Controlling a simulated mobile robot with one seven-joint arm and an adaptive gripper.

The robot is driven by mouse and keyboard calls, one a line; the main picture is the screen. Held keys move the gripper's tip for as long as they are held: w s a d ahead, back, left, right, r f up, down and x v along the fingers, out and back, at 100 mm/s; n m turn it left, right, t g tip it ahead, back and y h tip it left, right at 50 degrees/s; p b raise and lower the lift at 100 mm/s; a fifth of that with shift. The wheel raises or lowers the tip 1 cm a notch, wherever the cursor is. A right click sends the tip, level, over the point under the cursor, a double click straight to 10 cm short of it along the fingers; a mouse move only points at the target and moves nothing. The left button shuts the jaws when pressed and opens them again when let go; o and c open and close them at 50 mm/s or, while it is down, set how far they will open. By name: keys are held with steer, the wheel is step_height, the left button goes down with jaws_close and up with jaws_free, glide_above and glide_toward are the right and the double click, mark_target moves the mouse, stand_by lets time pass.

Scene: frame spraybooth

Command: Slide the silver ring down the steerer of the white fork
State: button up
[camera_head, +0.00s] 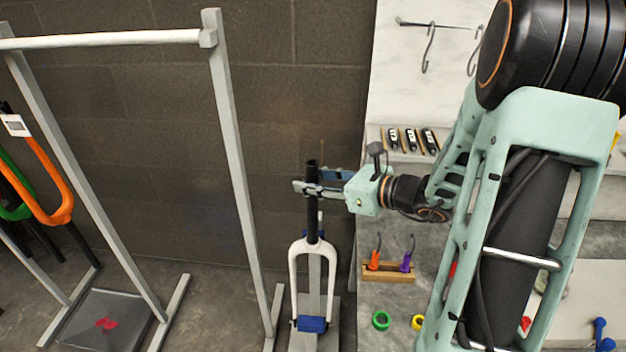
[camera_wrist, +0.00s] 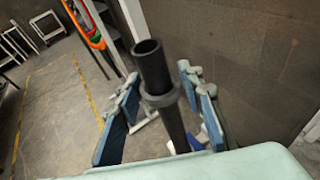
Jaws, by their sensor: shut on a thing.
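The white fork (camera_head: 294,262) stands upright on a grey stand in the head view, its black steerer (camera_head: 312,222) pointing up. The steerer's open top end (camera_wrist: 150,60) shows close up in the wrist view. The silver ring (camera_wrist: 161,98), dull grey here, is around the steerer a little below its top. My gripper (camera_head: 313,188) reaches in from the right at the upper part of the steerer. In the wrist view its blue-padded fingers (camera_wrist: 163,104) lie on both sides of the steerer. It is shut on the ring; the exact contact is hard to see.
A grey rack (camera_head: 234,150) stands left of the fork, with orange and green forks farther left. A bench on the right holds a wooden block with hooked tools (camera_head: 390,273), a green ring (camera_head: 381,320) and a yellow ring (camera_head: 417,322). A dark block wall is behind.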

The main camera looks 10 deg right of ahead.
steer(key=b, duration=0.4)
glide_above(313, 233)
steer(key=w, duration=0.1)
steer(key=shift+w+d+f, duration=0.1)
steer(key=shift+f, duration=1.2)
steer(key=shift+w+d+f, duration=0.1)
steer(key=shift+f, duration=1.15)
steer(key=shift+f+b, duration=2.6)
steer(key=shift+f, duration=0.4)
steer(key=shift+f+b, duration=1.9)
steer(key=shift+f, duration=0.35)
steer(key=shift+f+b, duration=0.75)
steer(key=shift+f, duration=0.1)
steer(key=o, duration=1.1)
